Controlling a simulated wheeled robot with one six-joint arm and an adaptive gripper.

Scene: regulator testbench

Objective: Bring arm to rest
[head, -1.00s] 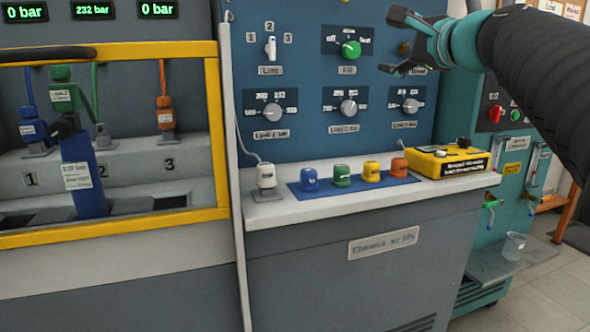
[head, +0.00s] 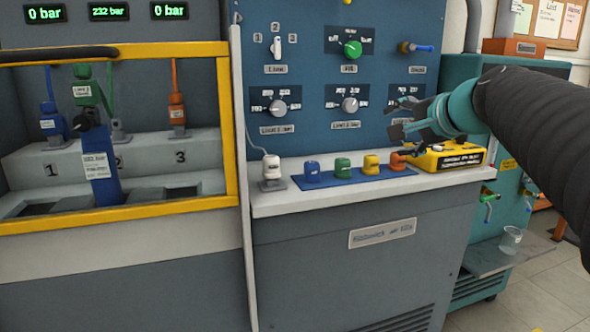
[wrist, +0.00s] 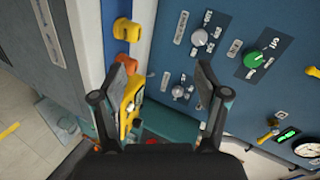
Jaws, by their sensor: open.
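My gripper (head: 398,118) is open and empty in the head view, in front of the right part of the blue control panel (head: 310,105). It is above the orange connector (head: 398,161) and the yellow box (head: 447,158). In the wrist view my gripper (wrist: 166,82) shows its two fingers spread apart with nothing between them. Beyond the fingers are the panel, the yellow box (wrist: 133,98) and the orange connector (wrist: 126,62). My arm comes in from the right edge of the head view and hides part of the teal machine.
A white ledge (head: 290,203) carries white, blue, green, yellow and orange connectors close below my gripper. A yellow-framed bay (head: 232,140) with a blue cylinder (head: 97,170) is at left. A teal machine (head: 520,200) stands at right. Open floor lies at lower right.

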